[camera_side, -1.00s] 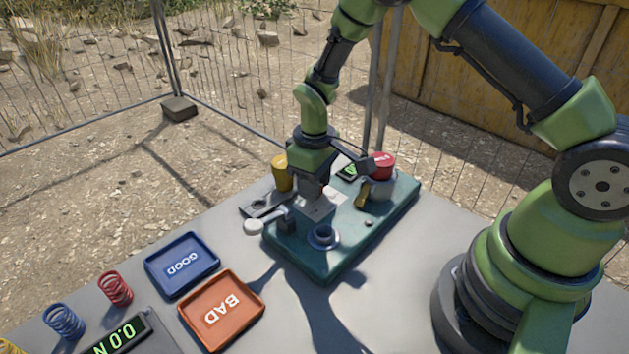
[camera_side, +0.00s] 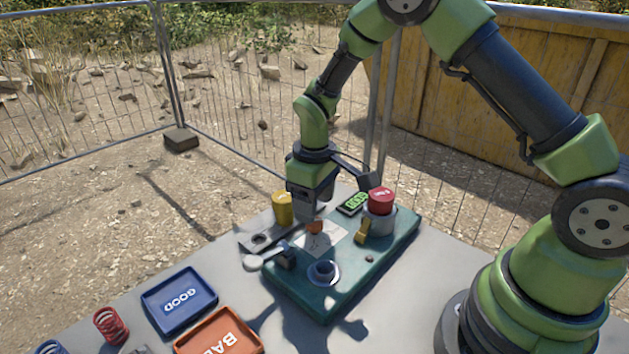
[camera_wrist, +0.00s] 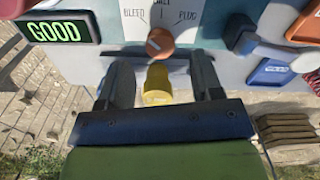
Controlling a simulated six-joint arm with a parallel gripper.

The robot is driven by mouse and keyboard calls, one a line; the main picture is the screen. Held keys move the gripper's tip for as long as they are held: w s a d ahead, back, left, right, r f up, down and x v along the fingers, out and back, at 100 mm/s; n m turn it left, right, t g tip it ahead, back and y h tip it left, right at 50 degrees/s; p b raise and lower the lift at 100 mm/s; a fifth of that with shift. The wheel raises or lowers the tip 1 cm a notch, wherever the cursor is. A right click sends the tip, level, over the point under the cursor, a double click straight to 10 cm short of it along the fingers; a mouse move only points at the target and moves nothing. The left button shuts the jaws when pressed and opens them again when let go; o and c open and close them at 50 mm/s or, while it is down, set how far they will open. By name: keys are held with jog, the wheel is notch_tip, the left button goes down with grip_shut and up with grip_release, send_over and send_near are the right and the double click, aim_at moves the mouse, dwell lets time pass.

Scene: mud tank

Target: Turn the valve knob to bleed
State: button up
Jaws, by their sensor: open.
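The valve knob is a small orange dial (camera_wrist: 160,42) with a white mark on a pale label plate (camera_side: 322,238). In the wrist view the plate reads BLEED at left and PLUG at right, with a partly cut-off word between. The mark seems to lean to the upper left, but its exact direction is unclear. The knob also shows in the side view (camera_side: 315,227). My gripper (camera_wrist: 161,62) is open and empty. Its fingers stand apart, and in the side view it is just above the knob, apart from it.
A yellow cylinder (camera_side: 282,208) stands behind the plate. A red button (camera_side: 381,200) on a grey base and a green GOOD display (camera_side: 352,203) are to its right. A lever with a white end (camera_side: 254,262) is at left.

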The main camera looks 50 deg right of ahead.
notch_tip(320, 180, up, 6)
jog(key=shift+r, duration=0.15)
dwell(0.3)
jog(key=s+r+m+t, duration=0.2)
jog(key=s+r, duration=0.2)
jog(key=r, duration=0.5)
jog(key=s+a+r+m+t+y, duration=0.1)
jog(key=s+r+m+t, duration=0.1)
jog(key=s, duration=0.6)
jog(key=s+r+m+t+y, duration=0.1)
jog(key=s+r+m+t, duration=0.1)
jog(key=s+r, duration=0.3)
jog(key=s+t, duration=0.1)
jog(key=s, duration=0.2)
jog(key=shift+a+r+m, duration=0.2)
jog(key=shift+a+m, duration=0.15)
jog(key=shift+m, duration=0.05)
